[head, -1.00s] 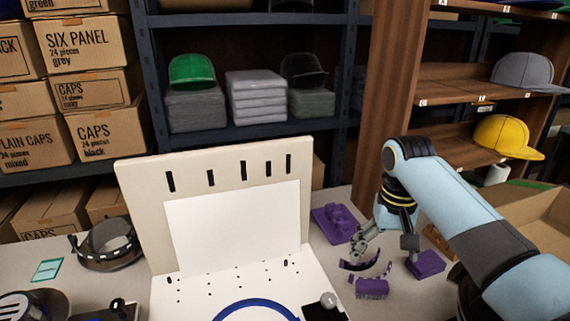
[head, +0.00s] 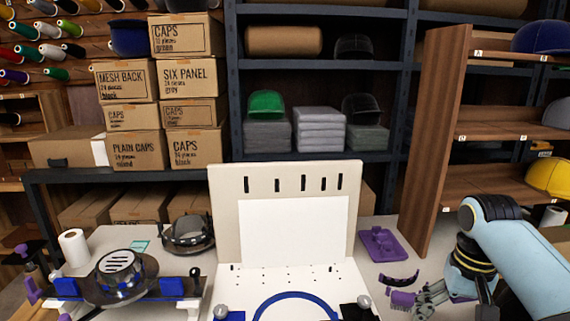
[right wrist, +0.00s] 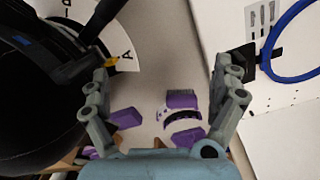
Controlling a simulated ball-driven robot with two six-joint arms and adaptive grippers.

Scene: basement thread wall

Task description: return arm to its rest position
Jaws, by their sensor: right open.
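My right arm comes in from the right in the head view. Its gripper (head: 432,296) is low over the right side of the table, beside some purple pieces. In the right wrist view the gripper (right wrist: 163,88) has its two grey fingers spread wide, with nothing between them but table and purple pieces farther off. A purple brush-like piece (right wrist: 183,99), a dark curved strip (right wrist: 182,117) and a purple block (right wrist: 126,118) lie there, apart from the fingers. My left gripper is not in view.
A cream board (head: 228,200) with a white sheet stands mid-table, with a blue hoop (head: 262,306) in front. A purple holder (head: 383,244) lies right of it. A wooden shelf (head: 437,150) rises at right. A large black round object (right wrist: 35,110) is close by the left finger.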

